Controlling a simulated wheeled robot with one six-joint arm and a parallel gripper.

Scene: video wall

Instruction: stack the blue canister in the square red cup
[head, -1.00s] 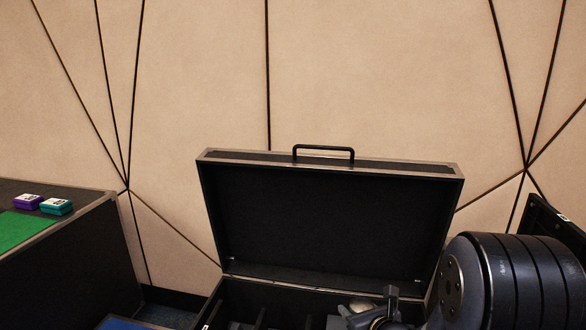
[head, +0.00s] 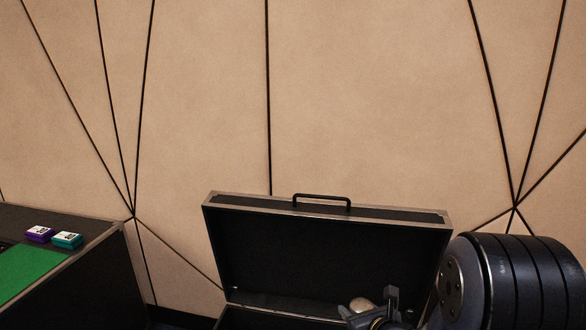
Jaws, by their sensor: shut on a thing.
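My gripper (head: 378,314) is at the bottom edge of the head view, right of the middle, in front of the open black case. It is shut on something. A pale, rounded, shiny top (head: 362,304) shows at its jaws. I cannot tell whether this is the blue canister, because most of it is hidden or out of frame. The square red cup is not in view.
The open black case (head: 330,256) has its lid up; its inside is mostly below the frame. At left, a dark table (head: 100,268) bears a green mat (head: 28,272), a purple box (head: 40,234) and a teal box (head: 67,240). A panelled wall (head: 360,100) stands behind.

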